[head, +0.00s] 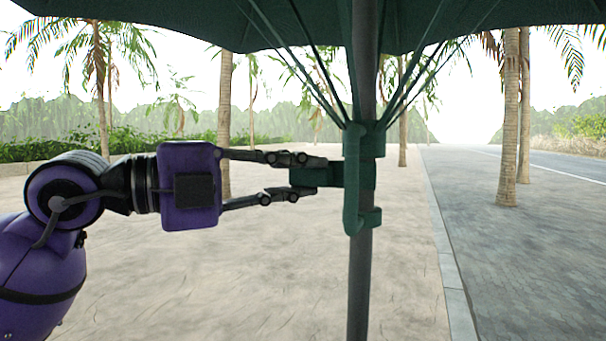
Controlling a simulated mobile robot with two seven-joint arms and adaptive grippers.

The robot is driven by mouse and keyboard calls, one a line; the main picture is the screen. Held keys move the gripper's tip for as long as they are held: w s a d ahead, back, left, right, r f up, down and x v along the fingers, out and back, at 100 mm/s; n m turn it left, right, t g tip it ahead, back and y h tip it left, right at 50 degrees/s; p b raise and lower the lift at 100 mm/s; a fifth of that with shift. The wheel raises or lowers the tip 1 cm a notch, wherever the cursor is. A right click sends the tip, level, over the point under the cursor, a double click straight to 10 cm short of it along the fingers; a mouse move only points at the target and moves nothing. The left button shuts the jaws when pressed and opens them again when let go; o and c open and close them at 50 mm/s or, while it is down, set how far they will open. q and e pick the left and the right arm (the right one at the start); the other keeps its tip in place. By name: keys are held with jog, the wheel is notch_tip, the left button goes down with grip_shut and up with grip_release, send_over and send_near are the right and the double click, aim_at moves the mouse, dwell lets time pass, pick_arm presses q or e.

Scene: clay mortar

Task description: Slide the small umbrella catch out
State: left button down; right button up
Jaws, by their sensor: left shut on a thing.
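The dark green umbrella canopy (290,22) is open overhead, with thin ribs running down to a green collar on the pole. The grey pole (358,290) stands upright. The small green catch (318,176) sticks out to the left from the green slider (353,200) on the pole. My left gripper (303,178) comes in level from the left, with one finger above the catch and one below, shut on it. The fingers hide part of the catch's outer end. My right gripper does not show.
Pale paving (240,270) lies open around the pole. A kerb (450,270) and a grey road (540,250) run along the right. Several palm trunks (508,130) stand behind, with a hedge (50,150) at the back left.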

pick_arm(q)
jog(key=c, duration=1.7)
grip_release()
jog(key=shift+a, duration=0.15)
jog(key=shift+o, duration=0.7)
jog(key=shift+a, duration=0.15)
jog(key=v, duration=1.1)
jog(key=shift+s+a, duration=0.2)
jog(key=shift+a, duration=0.15)
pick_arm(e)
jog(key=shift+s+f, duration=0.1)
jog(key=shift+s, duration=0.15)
